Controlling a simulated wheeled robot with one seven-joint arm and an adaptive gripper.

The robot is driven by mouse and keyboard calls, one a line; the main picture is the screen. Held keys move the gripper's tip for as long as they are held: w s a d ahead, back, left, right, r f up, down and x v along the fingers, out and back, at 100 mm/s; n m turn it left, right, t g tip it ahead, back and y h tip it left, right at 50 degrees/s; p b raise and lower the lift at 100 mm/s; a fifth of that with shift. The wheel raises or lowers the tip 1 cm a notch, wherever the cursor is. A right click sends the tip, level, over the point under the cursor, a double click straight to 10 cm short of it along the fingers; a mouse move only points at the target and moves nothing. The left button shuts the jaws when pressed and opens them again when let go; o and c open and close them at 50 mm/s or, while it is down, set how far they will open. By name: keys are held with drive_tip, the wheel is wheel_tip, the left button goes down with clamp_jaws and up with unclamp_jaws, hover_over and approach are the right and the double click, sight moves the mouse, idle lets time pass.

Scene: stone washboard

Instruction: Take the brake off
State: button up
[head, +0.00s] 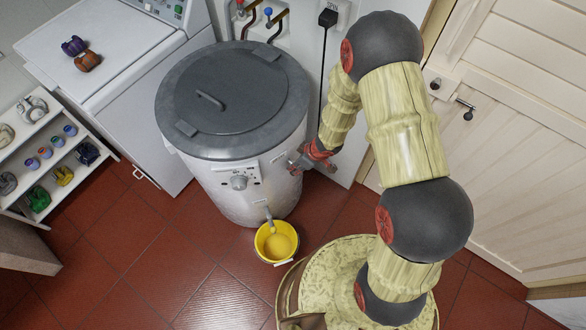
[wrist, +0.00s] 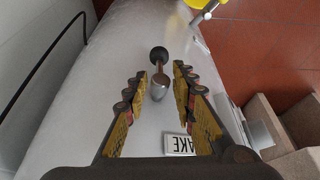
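The brake lever (wrist: 160,80) shows in the wrist view as a short metal arm with a black ball knob (wrist: 159,54), standing out from the white side of the washer. A white label (wrist: 180,145) reading "AKE" is beside it, its first letters hidden by a finger. My gripper (wrist: 160,75) is open, one finger on each side of the lever; I cannot tell if either touches it. In the head view my gripper (head: 303,161) is at the right side of the round washer (head: 240,185), and the lever is hard to make out there.
A yellow bucket (head: 276,242) stands on the red tile floor under the washer's spout (head: 268,216). A white appliance (head: 110,60) and a shelf (head: 45,150) stand at the left. A wooden door (head: 520,120) is at the right. A black cable (head: 323,80) hangs on the wall behind.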

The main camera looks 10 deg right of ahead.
drive_tip(key=shift+b+x, duration=0.75)
drive_tip(key=shift+x, duration=1.4)
clamp_jaws()
